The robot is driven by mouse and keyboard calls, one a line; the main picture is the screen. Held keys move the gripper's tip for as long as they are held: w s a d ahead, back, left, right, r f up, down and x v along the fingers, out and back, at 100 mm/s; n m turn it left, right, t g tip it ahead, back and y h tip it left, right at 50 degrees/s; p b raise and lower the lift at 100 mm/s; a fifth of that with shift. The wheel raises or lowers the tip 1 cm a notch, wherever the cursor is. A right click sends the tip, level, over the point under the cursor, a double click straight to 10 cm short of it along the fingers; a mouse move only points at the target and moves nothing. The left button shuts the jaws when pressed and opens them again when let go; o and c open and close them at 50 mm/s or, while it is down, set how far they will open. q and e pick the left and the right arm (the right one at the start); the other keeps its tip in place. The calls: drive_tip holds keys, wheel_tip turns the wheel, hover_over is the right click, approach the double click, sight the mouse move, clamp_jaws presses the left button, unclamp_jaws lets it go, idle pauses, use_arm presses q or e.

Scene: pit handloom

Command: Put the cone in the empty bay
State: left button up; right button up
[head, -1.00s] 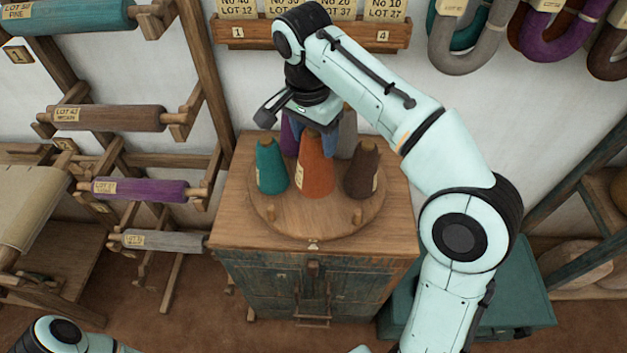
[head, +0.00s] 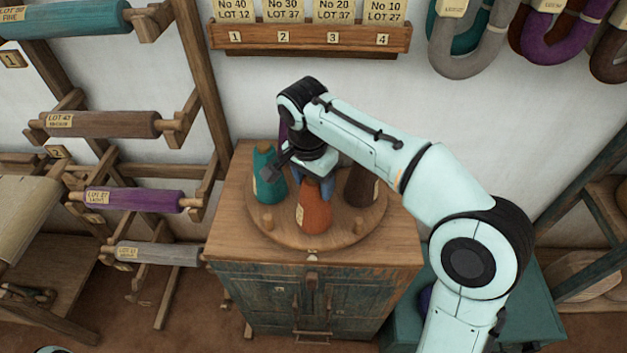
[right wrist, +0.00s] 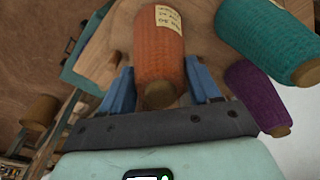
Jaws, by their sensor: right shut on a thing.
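The orange cone (head: 314,212) with a pale label is at the front of the round wooden stand (head: 285,233), between two short pegs. My right gripper (head: 308,182) is over its top, its blue fingers on either side. In the right wrist view the orange cone (right wrist: 158,45) is between the two fingers (right wrist: 160,92), which are shut on it. I cannot tell whether its base touches the stand. A teal cone (head: 269,178) stands to its left and a dark brown cone (head: 362,187) to its right. A purple cone (right wrist: 258,97) is mostly hidden in the head view. My left gripper is out of view.
The stand rests on a wooden cabinet (head: 305,295). Two pegs (head: 267,222) (head: 359,225) stick up near its front. A rack of yarn rollers (head: 132,200) is on the left. A numbered card rail (head: 310,40) and hanging skeins (head: 470,40) are on the wall behind.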

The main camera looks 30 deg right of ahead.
drive_tip(key=shift+f, duration=0.1)
drive_tip(key=o, duration=1.5)
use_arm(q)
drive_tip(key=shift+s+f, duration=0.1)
use_arm(e)
drive_tip(key=shift+o, duration=0.2)
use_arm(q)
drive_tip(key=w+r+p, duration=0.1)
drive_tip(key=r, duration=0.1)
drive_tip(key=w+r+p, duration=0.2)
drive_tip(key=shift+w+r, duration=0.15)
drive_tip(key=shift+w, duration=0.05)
use_arm(e)
wheel_tip(320, 180, up, 12)
drive_tip(key=a, duration=0.1)
drive_tip(key=shift+s+a, duration=0.2)
drive_tip(key=shift+s, duration=0.1)
